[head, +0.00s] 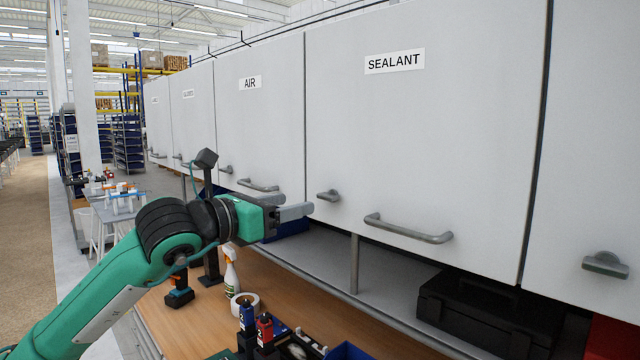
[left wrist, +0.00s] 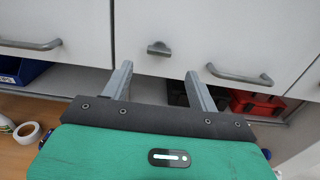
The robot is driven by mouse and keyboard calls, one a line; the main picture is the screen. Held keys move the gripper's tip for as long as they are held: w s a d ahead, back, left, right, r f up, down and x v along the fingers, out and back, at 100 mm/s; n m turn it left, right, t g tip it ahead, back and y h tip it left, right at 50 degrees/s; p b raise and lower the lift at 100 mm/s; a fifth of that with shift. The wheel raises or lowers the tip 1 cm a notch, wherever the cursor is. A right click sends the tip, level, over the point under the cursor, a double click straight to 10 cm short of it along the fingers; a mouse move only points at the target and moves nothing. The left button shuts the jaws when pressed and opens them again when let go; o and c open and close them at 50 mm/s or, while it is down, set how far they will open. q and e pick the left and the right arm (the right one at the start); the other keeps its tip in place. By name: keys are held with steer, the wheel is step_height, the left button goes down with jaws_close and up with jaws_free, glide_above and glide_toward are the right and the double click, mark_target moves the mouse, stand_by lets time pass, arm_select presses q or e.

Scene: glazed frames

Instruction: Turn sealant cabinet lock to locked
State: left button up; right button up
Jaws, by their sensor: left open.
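The sealant cabinet (head: 430,130) is a light grey door with a SEALANT label (head: 394,61). Its lock (head: 329,196) is a small grey knob at the door's lower left, and its bar handle (head: 408,229) is to the right and lower. My left gripper (head: 296,212) is open and empty, just left of the lock and apart from it. In the left wrist view the open fingers (left wrist: 163,82) point toward the doors, with the lock (left wrist: 159,48) beyond and between them and the handle (left wrist: 242,77) beyond the right finger. My right gripper is not in view.
The AIR cabinet (head: 258,120) adjoins on the left; another door (head: 590,150) with its own lock (head: 605,265) is on the right. Below are a wooden bench (head: 290,310) with a spray bottle (head: 231,272), tape roll (head: 245,302) and drill (head: 178,290), and a black case (head: 480,305).

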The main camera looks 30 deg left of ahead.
mark_target(323, 196)
arm_select(q)
steer(key=p+x, duration=0.1)
steer(key=x, duration=0.2)
steer(key=p+x, duration=0.2)
steer(key=x, duration=0.1)
steer(key=shift+w+d+r, duration=0.15)
steer(key=shift+w+r, duration=0.05)
steer(key=shift+w, duration=0.1)
steer(key=shift+w+d+f+p, duration=0.15)
steer(key=shift+w+p, duration=0.25)
steer(key=shift+w, duration=0.1)
